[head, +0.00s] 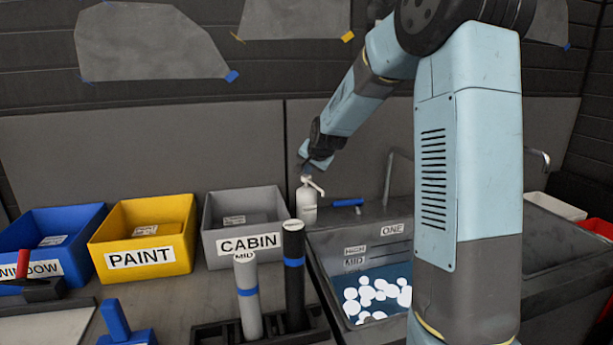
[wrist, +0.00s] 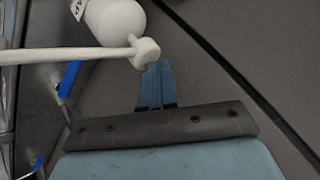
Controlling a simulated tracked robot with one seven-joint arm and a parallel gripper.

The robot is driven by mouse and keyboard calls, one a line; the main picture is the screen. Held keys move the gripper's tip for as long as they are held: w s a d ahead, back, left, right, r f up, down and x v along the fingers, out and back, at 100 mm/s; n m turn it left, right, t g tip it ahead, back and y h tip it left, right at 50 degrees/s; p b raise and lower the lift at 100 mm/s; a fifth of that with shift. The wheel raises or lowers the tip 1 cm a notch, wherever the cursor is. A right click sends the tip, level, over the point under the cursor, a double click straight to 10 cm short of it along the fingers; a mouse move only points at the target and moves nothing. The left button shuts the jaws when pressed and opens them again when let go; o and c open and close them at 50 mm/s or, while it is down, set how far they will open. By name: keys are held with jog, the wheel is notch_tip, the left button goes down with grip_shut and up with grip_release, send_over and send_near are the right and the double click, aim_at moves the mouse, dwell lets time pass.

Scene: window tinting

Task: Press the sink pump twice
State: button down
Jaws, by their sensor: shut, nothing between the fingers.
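The sink pump is a white bottle (head: 307,203) with a white pump head and a spout pointing right. It stands upright at the back left corner of the sink (head: 375,232). My gripper (head: 306,172) is shut and empty, with its fingertips at the top of the pump head. In the wrist view the blue fingers of my gripper (wrist: 156,68) are together, with their tips at the white pump head (wrist: 146,51). The bottle (wrist: 115,20) shows beyond it. I cannot tell whether the fingertips touch the head or how far it is pressed down.
The sink basin holds blue water with several white foam blobs (head: 378,290). A blue-handled tool (head: 348,203) lies behind the basin. A grey CABIN bin (head: 243,222) stands left of the pump, with a yellow PAINT bin (head: 141,236) beyond. Two upright rolls (head: 293,270) stand in front.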

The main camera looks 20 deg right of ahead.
jog(key=shift+f, duration=0.45)
dwell(0.5)
jog(key=shift+r, duration=1.35)
jog(key=shift+r, duration=2.55)
